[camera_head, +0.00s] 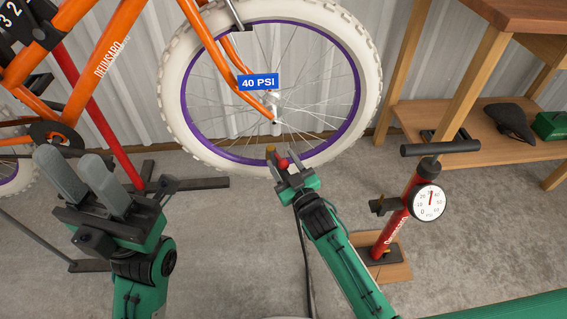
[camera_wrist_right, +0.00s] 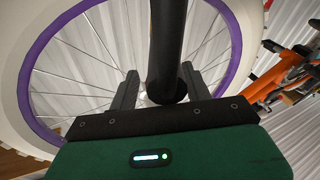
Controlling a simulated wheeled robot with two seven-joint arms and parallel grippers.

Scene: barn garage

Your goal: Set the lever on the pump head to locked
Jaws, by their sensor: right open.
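The wheel (camera_head: 372,75) has a white tyre and purple rim; it also shows in the right wrist view (camera_wrist_right: 232,25). At its lower rim, a small red knob (camera_head: 283,163) and a brownish piece (camera_head: 270,151) show at my right gripper (camera_head: 285,170); they appear to belong to the pump head. The lever's position cannot be told. In the right wrist view, a dark round-ended bar (camera_wrist_right: 165,55) lies between the open fingers of my right gripper (camera_wrist_right: 158,90); contact is unclear. My left gripper (camera_head: 82,185) is open and empty, left of the wheel.
The red floor pump (camera_head: 392,228) with a round gauge (camera_head: 429,202) stands at right on a wooden base. A dark hose (camera_head: 304,260) runs along the floor. A wooden bench (camera_head: 470,75) is behind it. A bike stand (camera_head: 190,184) stands left. A "40 PSI" sign (camera_head: 258,82) shows at the wheel.

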